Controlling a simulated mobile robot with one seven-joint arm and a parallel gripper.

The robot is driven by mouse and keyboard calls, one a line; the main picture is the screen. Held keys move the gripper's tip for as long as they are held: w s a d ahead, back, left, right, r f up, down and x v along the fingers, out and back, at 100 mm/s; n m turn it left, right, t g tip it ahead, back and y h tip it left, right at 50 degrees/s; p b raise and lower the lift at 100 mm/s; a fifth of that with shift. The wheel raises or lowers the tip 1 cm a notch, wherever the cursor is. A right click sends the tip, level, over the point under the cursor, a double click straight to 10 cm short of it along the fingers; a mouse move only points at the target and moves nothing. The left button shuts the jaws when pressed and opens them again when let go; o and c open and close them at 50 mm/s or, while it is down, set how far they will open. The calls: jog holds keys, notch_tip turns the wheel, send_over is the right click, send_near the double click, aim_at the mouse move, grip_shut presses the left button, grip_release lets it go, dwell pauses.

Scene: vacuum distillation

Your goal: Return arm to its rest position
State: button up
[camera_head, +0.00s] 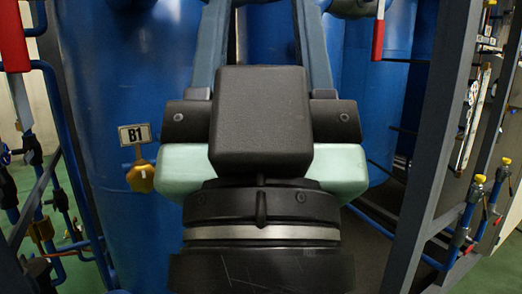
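My arm's end fills the middle of the head view, close to the camera. It has a black block-shaped housing with pale green sides and a black ring with a silver band below. From it, two blue-grey bars of my gripper (260,30) run upward, apart from each other where they show. Their far ends are cut off at the top edge. I see only blue tank surface between the bars and no held object. The task names no other object.
Large blue tanks (120,85) stand behind my arm, one beside a "B1" plate (135,134) and a brass-coloured valve part (141,177). Pipes and red-handled valves line the left. A dark metal frame (428,150) and yellow-capped valves (473,192) stand right. Green floor (492,272) shows lower right.

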notch_tip(320, 180, up, 25)
jog(key=p, duration=2.2)
jog(key=shift+p, duration=0.35)
jog(key=shift+w+a, duration=0.1)
